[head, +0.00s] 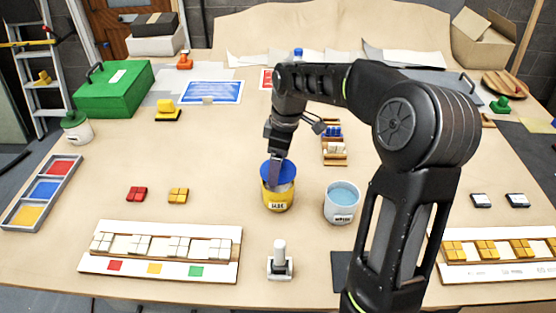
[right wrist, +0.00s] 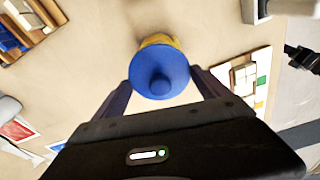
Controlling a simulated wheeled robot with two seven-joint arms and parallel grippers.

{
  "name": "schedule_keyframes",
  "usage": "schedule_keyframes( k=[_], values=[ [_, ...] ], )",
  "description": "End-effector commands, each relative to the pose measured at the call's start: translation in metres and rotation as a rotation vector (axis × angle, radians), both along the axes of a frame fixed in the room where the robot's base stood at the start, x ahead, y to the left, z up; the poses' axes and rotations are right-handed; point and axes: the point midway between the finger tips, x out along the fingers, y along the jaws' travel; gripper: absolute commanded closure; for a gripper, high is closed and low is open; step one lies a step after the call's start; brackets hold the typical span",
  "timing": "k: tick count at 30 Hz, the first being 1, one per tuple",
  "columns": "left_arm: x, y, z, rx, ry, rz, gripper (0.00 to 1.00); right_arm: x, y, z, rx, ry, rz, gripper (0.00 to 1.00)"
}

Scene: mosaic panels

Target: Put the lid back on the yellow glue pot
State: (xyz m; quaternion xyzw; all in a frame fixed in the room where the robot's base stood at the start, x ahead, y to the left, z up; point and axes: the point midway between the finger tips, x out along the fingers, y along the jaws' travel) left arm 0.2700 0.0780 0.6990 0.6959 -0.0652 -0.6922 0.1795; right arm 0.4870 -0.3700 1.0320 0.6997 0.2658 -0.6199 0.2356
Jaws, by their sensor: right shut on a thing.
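The yellow glue pot (head: 277,203) stands upright on the table with a dark-lettered label on its front. Its blue lid (head: 289,172) is at the pot's mouth, and a pale strip of the mouth shows below the lid's edge. My right gripper (head: 275,170) comes down from above and is shut on the lid. In the right wrist view the round lid with its knob (right wrist: 160,83) sits between my two fingers (right wrist: 158,90). A part of the yellow pot (right wrist: 158,40) shows behind it. I cannot tell whether the lid touches the pot. My left gripper is out of view.
A white pot with light blue contents (head: 342,204) stands just right of the glue pot. A small white-handled tool (head: 280,262) stands in front. Tile panels (head: 160,275) lie at the front, and a small tile rack (head: 335,158) lies behind. Table left of the pot is mostly clear.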

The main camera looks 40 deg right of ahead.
Motion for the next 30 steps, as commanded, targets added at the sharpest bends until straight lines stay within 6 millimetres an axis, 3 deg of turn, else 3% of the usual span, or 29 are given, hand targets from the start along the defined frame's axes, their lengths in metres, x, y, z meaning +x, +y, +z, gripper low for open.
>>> schedule_keyframes(
  k=[3, 9, 30],
  values=[
    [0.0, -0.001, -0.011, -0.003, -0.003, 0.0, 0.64, 0.0, 0.0, -0.014, 0.0, 0.0, 0.0, 0.53],
    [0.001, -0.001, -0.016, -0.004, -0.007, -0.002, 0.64, 0.0, 0.0, -0.024, 0.0, -0.001, 0.0, 0.53],
    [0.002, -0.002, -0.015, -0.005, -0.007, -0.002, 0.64, 0.0, 0.0, -0.024, -0.001, -0.001, 0.001, 0.53]
  ],
)
